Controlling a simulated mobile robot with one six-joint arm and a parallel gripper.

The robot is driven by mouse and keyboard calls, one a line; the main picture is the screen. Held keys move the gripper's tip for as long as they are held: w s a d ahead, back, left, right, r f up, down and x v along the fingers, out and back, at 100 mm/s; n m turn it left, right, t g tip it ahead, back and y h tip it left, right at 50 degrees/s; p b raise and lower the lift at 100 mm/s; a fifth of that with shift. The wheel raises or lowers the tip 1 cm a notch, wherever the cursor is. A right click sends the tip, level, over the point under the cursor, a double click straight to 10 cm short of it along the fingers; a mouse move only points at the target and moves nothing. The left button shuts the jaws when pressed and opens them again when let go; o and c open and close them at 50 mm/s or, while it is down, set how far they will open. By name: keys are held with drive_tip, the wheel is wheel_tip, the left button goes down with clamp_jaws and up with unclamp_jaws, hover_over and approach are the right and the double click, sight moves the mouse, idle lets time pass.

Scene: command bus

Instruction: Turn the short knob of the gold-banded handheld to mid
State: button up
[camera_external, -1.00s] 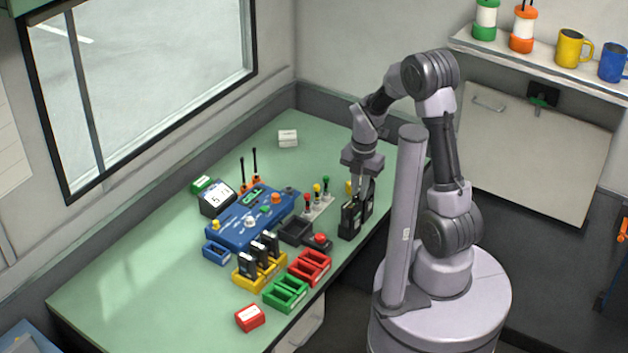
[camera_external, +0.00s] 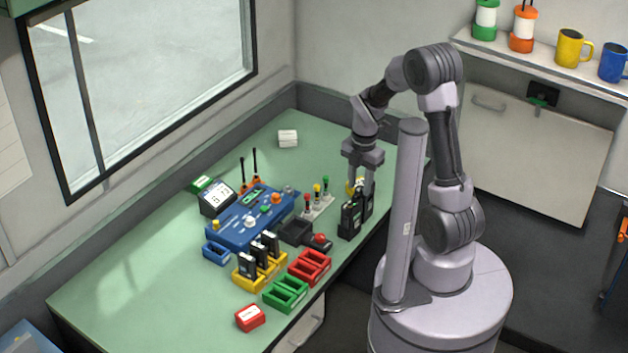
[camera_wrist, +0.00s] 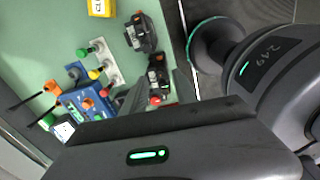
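Two black handhelds stand close together at the table's right edge: a front one (camera_external: 350,217) and a rear one (camera_external: 367,203). In the wrist view two dark handhelds show from above, one near the top (camera_wrist: 140,33) and one lower (camera_wrist: 158,76). I cannot make out a gold band or the short knob on either. My gripper (camera_external: 361,190) points down just above this pair, its fingers spread apart with nothing visible gripped. Whether a fingertip touches a handheld cannot be told. Several more black handhelds (camera_external: 258,250) stand in the yellow rack (camera_external: 246,284).
A blue console (camera_external: 232,232) with coloured knobs, a small display (camera_external: 217,199), and red (camera_external: 310,268) and green (camera_external: 285,294) trays lie left of the pair. Coloured levers (camera_external: 316,205) stand close by. A yellow block (camera_wrist: 100,8) lies behind the handhelds. The table's front left is clear.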

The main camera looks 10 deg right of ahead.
sight(360, 196)
wheel_tip(360, 196, up, 15)
drive_tip(key=p, duration=0.5)
drive_tip(key=shift+s+d, duration=0.2)
drive_tip(key=shift+s, duration=0.05)
drive_tip(key=shift+g, duration=0.3)
drive_tip(key=f+b, duration=0.1)
drive_tip(key=f, duration=0.4)
drive_tip(key=f+b, duration=0.1)
drive_tip(key=f, duration=0.5)
drive_tip(key=f+b, duration=0.1)
drive_tip(key=f, duration=0.5)
drive_tip(key=shift+w+a+f, duration=0.25)
drive_tip(key=shift+w, duration=0.15)
clamp_jaws()
